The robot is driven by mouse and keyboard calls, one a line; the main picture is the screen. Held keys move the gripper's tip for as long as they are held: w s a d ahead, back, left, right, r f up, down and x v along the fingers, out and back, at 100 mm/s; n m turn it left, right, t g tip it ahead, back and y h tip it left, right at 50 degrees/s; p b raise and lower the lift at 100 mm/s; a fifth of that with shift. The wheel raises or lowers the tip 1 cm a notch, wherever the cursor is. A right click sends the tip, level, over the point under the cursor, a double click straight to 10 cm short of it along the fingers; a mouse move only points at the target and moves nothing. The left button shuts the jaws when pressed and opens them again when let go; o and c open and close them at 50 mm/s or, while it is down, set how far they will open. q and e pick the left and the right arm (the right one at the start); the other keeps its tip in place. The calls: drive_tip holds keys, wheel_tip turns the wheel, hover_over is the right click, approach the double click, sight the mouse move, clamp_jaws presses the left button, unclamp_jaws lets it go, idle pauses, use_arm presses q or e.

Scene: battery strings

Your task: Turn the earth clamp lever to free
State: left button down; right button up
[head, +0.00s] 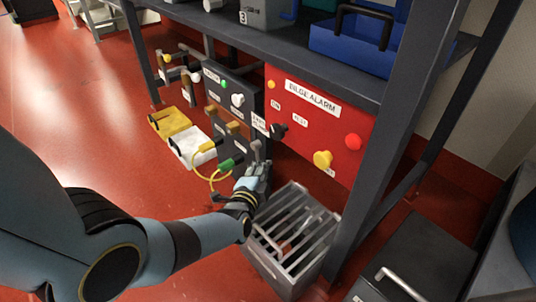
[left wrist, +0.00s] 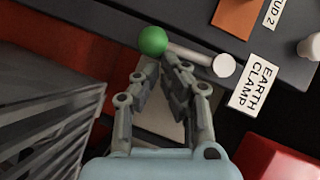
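The earth clamp lever is in the left wrist view: a pale rod (left wrist: 188,52) with a green ball knob (left wrist: 153,40) at its left end and a round white pivot (left wrist: 224,66) at its right. The "EARTH CLAMP" label (left wrist: 253,86) is right of the pivot; it also shows in the head view (head: 259,122). My left gripper (left wrist: 163,64) is just below the knob and rod. Its fingertips are close together, and I cannot tell whether they touch the lever. My right gripper is not in view.
A red "BILGE ALARM" panel (head: 318,122) with knobs is right of the gripper. A slatted grey crate (head: 278,268) stands on the floor below it. Table legs (head: 365,190) flank the panels.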

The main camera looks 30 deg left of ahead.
use_arm(q)
drive_tip(key=shift+a+f, duration=0.15)
drive_tip(key=shift+f, duration=0.1)
idle(0.5)
drive_tip(key=v, duration=1.2)
